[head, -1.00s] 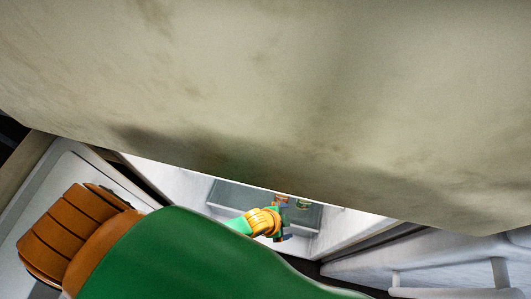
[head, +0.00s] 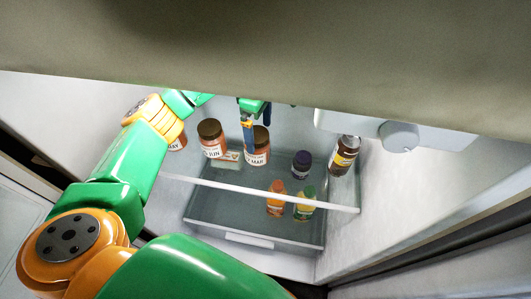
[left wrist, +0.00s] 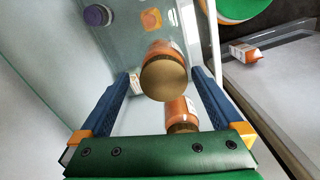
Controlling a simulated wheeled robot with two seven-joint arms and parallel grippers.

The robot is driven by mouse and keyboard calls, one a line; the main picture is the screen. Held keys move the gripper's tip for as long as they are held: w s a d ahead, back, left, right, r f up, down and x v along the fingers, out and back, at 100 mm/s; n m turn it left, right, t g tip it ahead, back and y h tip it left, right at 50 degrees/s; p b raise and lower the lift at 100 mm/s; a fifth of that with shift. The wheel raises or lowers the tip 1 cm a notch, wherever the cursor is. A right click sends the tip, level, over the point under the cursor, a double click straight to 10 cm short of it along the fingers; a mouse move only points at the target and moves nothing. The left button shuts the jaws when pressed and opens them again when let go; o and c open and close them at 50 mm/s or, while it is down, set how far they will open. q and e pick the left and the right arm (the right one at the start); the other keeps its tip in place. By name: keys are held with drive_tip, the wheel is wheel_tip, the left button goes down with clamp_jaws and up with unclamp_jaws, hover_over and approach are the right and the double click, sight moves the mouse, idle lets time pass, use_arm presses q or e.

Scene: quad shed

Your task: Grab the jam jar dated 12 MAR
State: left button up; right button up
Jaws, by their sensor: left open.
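The jam jar marked MAR (head: 257,150) stands on the fridge shelf, brown-lidded with a white label; the day number is partly hidden by a finger. To its left stands a similar jar marked JUN (head: 212,140). Another labelled jar (head: 177,143) is partly covered by my arm. My left gripper (head: 248,135) is open in front of and above the MAR jar. In the left wrist view, a lidded jar (left wrist: 164,72) shows between the blue fingertips, with gaps on both sides. A second jar (left wrist: 181,112) shows nearer the palm. No date is readable there.
A small carton (head: 228,157) lies between the JUN and MAR jars. A purple-lidded jar (head: 301,165) and a dark bottle (head: 344,155) stand to the right. Orange (head: 276,198) and yellow-green (head: 305,203) bottles show lower down. The shelf's front edge (head: 270,194) crosses below the jars.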

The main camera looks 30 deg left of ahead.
sight(258, 148)
use_arm(q)
drive_tip(key=f, duration=0.7)
drive_tip(key=shift+s+a+p, duration=0.2)
drive_tip(key=shift+p, duration=0.15)
drive_tip(key=shift+r, duration=0.1)
clamp_jaws()
